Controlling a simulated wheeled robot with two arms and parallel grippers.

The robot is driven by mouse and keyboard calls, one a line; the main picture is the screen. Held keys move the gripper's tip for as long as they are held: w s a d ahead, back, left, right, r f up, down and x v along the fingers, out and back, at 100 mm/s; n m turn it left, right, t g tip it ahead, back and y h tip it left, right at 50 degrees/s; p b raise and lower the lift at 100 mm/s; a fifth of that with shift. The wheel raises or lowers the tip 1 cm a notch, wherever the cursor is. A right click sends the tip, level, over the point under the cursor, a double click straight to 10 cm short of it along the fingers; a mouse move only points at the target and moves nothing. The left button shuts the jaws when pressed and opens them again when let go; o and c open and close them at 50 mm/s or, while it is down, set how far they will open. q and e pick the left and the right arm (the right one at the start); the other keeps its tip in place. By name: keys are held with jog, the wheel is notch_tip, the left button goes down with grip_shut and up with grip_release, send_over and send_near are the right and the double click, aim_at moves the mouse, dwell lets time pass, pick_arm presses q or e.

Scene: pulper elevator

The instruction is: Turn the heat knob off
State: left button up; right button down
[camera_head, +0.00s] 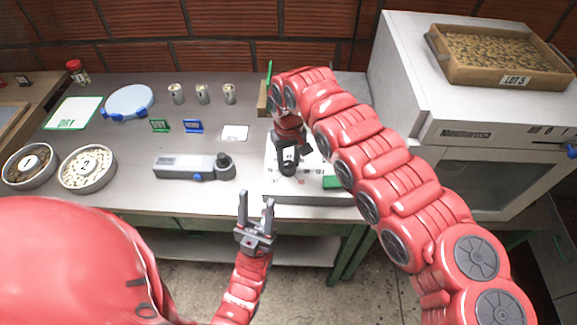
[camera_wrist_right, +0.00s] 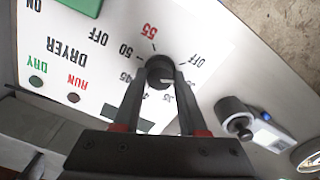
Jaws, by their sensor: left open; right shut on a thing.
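The heat knob (camera_wrist_right: 160,71) is a small black dial on a white dryer panel (camera_wrist_right: 195,22), shown upside down in the right wrist view. Numbers such as 45, 50 and a red 55 ring it, with OFF at one end. A light mark shows on the knob's lower side; the exact setting it points to is unclear. My right gripper (camera_wrist_right: 159,88) is shut on the knob, one finger on each side. In the head view my right gripper (camera_head: 288,168) hides the knob on the panel (camera_head: 270,186). My left gripper (camera_head: 256,199) is open and empty in front of the bench.
A green block (camera_head: 332,182) is on the panel beside my right gripper. A grey handheld device (camera_head: 185,166) lies left of the panel. Two numbered bowls, several cans and small signs stand on the bench. A white cabinet (camera_head: 400,70) with a tray (camera_head: 440,72) stands right.

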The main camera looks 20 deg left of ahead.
jog(key=shift+f+n+b, duration=0.3)
jog(key=shift+n+b, duration=0.35)
jog(key=shift+n, duration=0.15)
jog(key=shift+r+n+b, duration=0.2)
jog(key=shift+n+b, duration=0.8)
jog(key=shift+n, duration=0.2)
jog(key=shift+c, duration=2.2)
grip_release()
jog(key=shift+r, duration=0.1)
jog(key=shift+r, duration=0.1)
